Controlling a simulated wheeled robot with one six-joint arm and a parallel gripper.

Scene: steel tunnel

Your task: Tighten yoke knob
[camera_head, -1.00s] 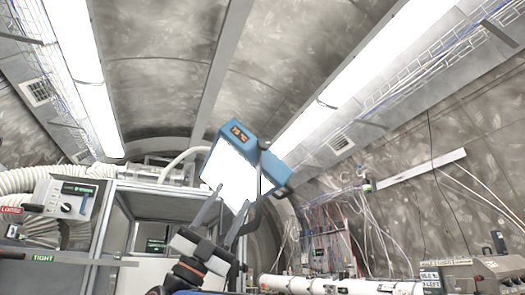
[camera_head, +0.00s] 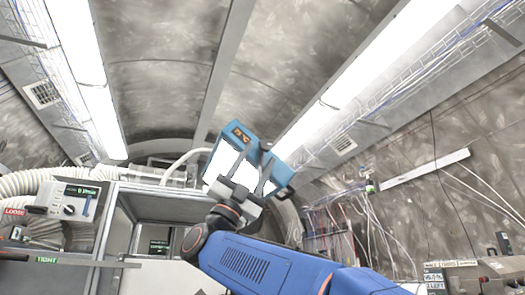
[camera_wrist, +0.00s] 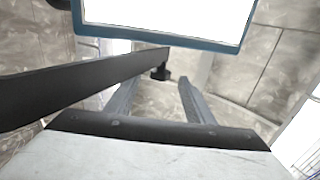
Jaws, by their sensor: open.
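A blue-framed lamp with a bright white panel (camera_head: 222,163) hangs tilted in the middle of the head view. Its lower edge (camera_wrist: 165,35) crosses the top of the wrist view. A dark bar (camera_wrist: 60,92), which looks like the yoke, runs in from the left in the wrist view. A small black knob-like piece (camera_wrist: 161,73) shows by its right end. My gripper (camera_head: 256,158) is open in front of the lamp. In the wrist view its two fingers (camera_wrist: 160,82) point toward the black piece, one on each side of it in the picture. Contact cannot be told.
A metal cabinet frame (camera_head: 160,205) stands left of my arm. Cables (camera_head: 370,225) hang at the right. Open air surrounds the lamp's upper side.

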